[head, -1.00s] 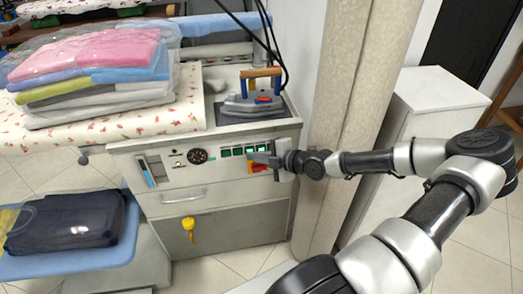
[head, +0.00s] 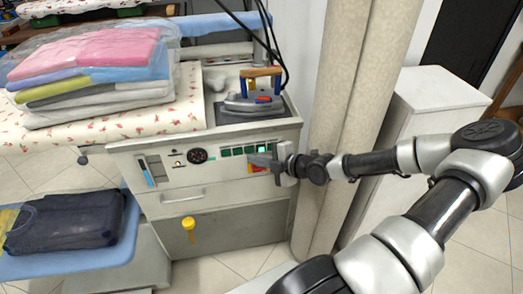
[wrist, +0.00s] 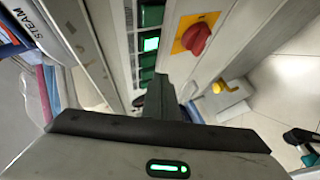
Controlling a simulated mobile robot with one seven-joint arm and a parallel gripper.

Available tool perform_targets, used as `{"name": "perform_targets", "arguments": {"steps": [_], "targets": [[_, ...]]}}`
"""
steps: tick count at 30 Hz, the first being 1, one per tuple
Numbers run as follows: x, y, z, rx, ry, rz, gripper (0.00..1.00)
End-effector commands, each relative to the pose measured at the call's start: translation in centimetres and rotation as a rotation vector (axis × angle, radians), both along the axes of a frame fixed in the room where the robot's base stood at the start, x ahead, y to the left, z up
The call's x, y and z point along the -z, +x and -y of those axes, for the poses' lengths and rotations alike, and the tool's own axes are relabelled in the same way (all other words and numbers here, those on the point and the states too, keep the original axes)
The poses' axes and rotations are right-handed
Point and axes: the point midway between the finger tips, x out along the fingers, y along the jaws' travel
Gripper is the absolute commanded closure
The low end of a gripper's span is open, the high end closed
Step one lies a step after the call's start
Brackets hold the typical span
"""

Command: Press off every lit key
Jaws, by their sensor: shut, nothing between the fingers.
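A row of several green keys (head: 238,151) sits on the front panel of the ironing station. One key (head: 262,147) toward the right end glows bright green; the others I can see look dark. In the wrist view the lit key (wrist: 151,44) lies between dark green keys (wrist: 151,15). My gripper (head: 254,160) is shut and empty, its fingertips at the panel just below the key row. In the wrist view the closed fingers (wrist: 158,88) cover the near end of the row. Whether they touch a key is hidden.
A red knob on a yellow plate (wrist: 197,40) is beside the keys. A black dial (head: 198,156) is left of them. An iron (head: 255,103) stands above. A beige column (head: 350,110) rises close to the right of the panel.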

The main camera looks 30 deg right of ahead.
Motion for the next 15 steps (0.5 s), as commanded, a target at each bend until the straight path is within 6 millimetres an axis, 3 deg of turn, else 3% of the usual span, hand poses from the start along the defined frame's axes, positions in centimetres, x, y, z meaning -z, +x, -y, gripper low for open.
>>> {"name": "perform_targets", "arguments": {"steps": [15], "targets": [[0.0, -4.7, -1.3, 0.002, -0.001, 0.0, 1.0]]}}
